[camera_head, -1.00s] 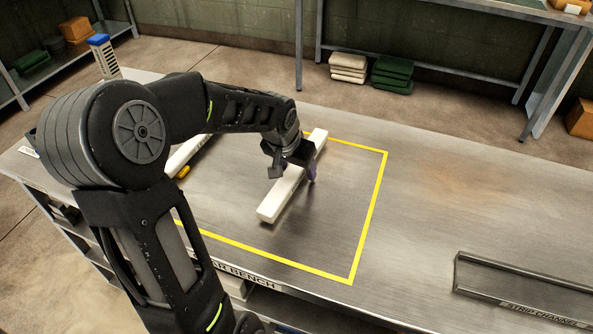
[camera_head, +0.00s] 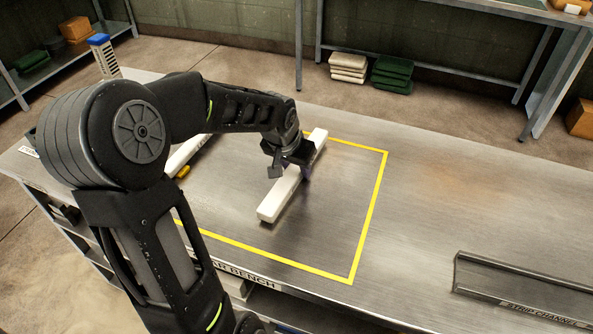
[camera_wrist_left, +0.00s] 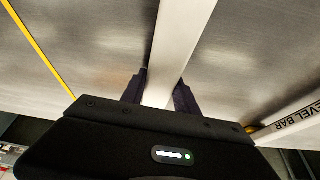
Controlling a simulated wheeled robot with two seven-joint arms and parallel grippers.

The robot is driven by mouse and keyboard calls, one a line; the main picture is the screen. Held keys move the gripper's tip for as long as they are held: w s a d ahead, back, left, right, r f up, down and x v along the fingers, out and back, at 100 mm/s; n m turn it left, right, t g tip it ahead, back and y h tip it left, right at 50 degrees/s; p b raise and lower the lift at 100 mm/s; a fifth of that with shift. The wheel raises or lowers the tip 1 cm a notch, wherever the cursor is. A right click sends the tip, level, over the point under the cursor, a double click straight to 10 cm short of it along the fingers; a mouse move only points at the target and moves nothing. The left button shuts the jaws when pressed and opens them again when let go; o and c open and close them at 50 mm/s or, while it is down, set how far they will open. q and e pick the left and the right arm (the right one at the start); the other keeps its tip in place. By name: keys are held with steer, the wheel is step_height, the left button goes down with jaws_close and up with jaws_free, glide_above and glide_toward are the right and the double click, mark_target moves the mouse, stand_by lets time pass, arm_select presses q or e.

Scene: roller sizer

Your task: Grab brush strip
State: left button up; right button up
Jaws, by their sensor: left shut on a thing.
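The brush strip (camera_head: 281,196) is a long, cream-white bar lying diagonally inside the yellow-outlined area of the metal bench. My left gripper (camera_head: 300,172) is over the strip, a little beyond its middle, and is shut on it. In the left wrist view the strip (camera_wrist_left: 182,40) runs up and away between the two dark fingers of the gripper (camera_wrist_left: 160,92), one on each side. In the head view the fingertips are partly hidden by the gripper's body. The strip appears to be at the bench surface. My right gripper is not in view.
A grey strip channel (camera_head: 520,287) lies at the bench's right front. A white level bar (camera_head: 187,153) lies left of the strip, partly behind my arm; it shows in the wrist view (camera_wrist_left: 292,122). The yellow outline (camera_head: 368,220) surrounds the strip. The bench's right middle is clear.

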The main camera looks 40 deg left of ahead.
arm_select(q)
jaws_close()
steer(key=shift+r, duration=0.1)
stand_by(0.3)
step_height(320, 180, up, 10)
steer(key=shift+f, duration=0.1)
stand_by(0.4)
